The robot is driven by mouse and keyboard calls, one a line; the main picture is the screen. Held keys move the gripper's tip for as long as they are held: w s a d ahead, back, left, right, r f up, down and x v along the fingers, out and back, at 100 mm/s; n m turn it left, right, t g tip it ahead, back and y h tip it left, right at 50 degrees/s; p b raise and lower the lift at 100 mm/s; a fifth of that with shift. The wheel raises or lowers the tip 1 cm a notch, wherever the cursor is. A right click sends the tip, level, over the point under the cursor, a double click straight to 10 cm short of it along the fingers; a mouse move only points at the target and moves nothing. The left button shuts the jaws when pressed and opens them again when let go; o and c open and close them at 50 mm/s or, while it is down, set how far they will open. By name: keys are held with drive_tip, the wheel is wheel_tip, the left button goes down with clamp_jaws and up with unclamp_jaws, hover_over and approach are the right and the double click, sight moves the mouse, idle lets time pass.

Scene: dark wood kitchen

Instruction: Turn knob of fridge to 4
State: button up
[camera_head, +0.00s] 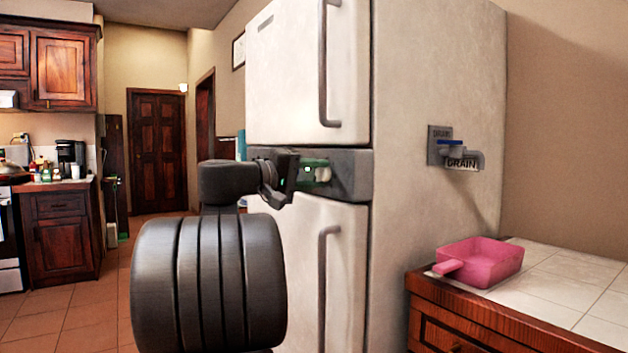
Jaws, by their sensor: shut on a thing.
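The white fridge (430,110) stands in the middle of the head view, with an upper door, a lower door and a dark grey band (347,172) between them. A pale round knob (323,174) sits in a greenish panel on that band. My gripper (307,176) is at the panel, shut on the knob as far as the view shows. My dark arm reaches in from the lower left and hides the left part of the band. The number the knob points to is too small to read.
Long vertical handles stick out from the upper door (325,70) and lower door (324,280). A drain fitting (456,150) juts from the fridge's right side. A pink pan (480,262) stands on the tiled counter (565,290) at the right. Open floor (70,325) lies at the left.

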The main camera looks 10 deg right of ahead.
drive_tip(key=shift+f, duration=0.1)
idle(0.3)
drive_tip(key=o, duration=1)
drive_tip(key=shift+a, duration=0.1)
drive_tip(key=p+v, duration=0.3)
drive_tip(key=v, duration=1)
drive_tip(key=shift+s+a, duration=0.1)
drive_tip(key=shift+a, duration=0.2)
drive_tip(key=shift+d, duration=0.1)
drive_tip(key=b+x, duration=0.3)
drive_tip(key=x, duration=1)
drive_tip(key=shift+d, duration=0.35)
